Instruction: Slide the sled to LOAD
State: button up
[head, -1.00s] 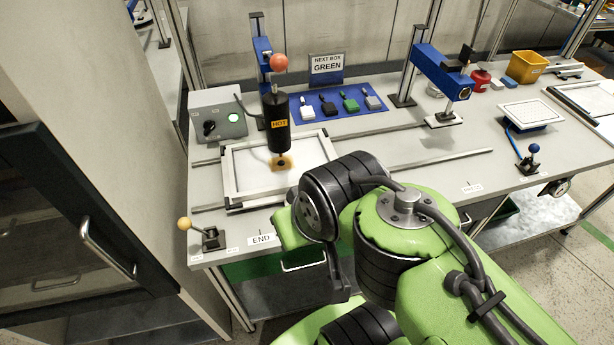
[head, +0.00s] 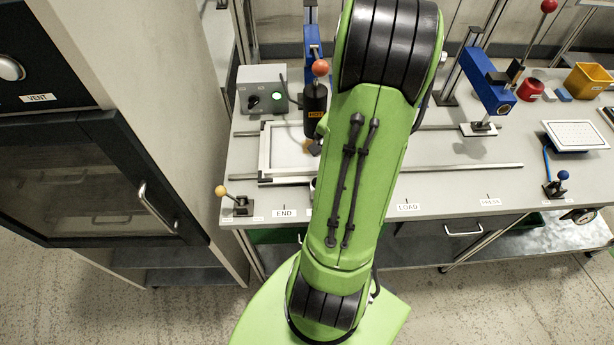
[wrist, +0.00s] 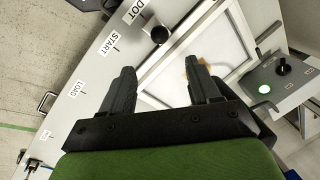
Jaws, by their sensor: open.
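The sled, a white-framed flat tray (head: 265,155), lies on the rails at the left of the bench, above the END label (head: 284,213). The LOAD label (head: 407,207) is farther right on the bench's front edge, and it also shows in the wrist view (wrist: 79,88). In the wrist view the sled's pale frame (wrist: 180,43) and a black knob (wrist: 158,34) at its edge lie beyond my fingertips. My gripper (wrist: 160,78) is open with nothing between its fingers, above the sled's near edge.
A black cylinder marked HOT (head: 315,110) stands over the sled. A grey box with a green light (head: 262,92) is behind it. A yellow-knobbed lever (head: 236,203) stands at the front left corner. The rail (head: 465,168) right of my arm is clear.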

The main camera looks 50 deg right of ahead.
jog(key=w+f, duration=0.1)
jog(key=f, duration=0.4)
jog(key=w+f+b, duration=0.1)
jog(key=f, duration=0.9)
jog(key=shift+w+a+b, duration=0.2)
jog(key=shift+w+b, duration=0.1)
jog(key=shift+w, duration=0.1)
jog(key=shift+c, duration=0.2)
grip_shut()
